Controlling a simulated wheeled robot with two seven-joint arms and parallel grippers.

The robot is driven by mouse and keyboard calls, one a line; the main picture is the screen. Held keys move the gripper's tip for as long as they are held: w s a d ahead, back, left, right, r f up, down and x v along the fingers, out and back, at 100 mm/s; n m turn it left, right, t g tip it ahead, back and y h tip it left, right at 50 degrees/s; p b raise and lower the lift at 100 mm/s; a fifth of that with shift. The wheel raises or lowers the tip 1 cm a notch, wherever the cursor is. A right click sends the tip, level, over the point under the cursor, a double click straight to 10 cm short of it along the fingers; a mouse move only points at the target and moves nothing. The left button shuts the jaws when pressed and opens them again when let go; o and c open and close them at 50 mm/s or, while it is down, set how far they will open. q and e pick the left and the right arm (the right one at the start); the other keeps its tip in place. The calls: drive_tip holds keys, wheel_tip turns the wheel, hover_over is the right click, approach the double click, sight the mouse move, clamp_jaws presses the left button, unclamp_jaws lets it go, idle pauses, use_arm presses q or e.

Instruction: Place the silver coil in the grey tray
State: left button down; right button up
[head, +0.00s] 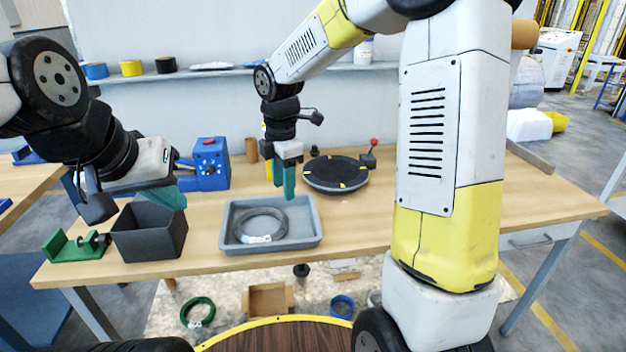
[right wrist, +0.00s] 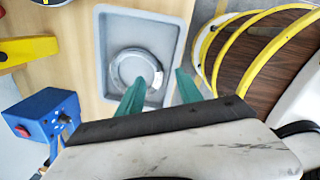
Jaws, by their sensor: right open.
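The silver coil (head: 240,224) lies flat inside the grey tray (head: 308,222), with a pale label on its near side. In the right wrist view the coil (right wrist: 114,70) rests on the floor of the tray (right wrist: 170,32), apart from my fingers. My right gripper (head: 284,184) is above the far part of the tray, its teal fingers apart and empty; they also show in the right wrist view (right wrist: 160,78). My left gripper (head: 172,198) hangs over the dark bin at the left, and its finger gap is not clear.
The dark bin (head: 150,240) stands left of the tray, with a green device (head: 75,247) beside it. A blue machine (head: 210,165) and a black turntable (head: 336,173) stand farther back. Green (head: 198,312) and blue (head: 342,306) coils lie below the table.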

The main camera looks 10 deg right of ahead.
drive_tip(key=s+d+r+m+t, duration=0.1)
drive_tip(key=s+d+r+m, duration=0.2)
drive_tip(key=s+m, duration=0.3)
drive_tip(key=s+d+r+m+t+y, duration=0.1)
drive_tip(key=s+d+r+m+t, duration=0.1)
drive_tip(key=s+m, duration=0.5)
drive_tip(key=s+d+r+m+t+y, duration=0.1)
drive_tip(key=s+d+r+m+t, duration=0.1)
drive_tip(key=s+d+r+m, duration=0.3)
drive_tip(key=s+r+m, duration=0.1)
drive_tip(key=m, duration=0.2)
drive_tip(key=shift+s+m, duration=0.15)
drive_tip(key=shift+m, duration=0.25)
drive_tip(key=shift+d+r, duration=0.1)
drive_tip(key=shift+d, duration=0.05)
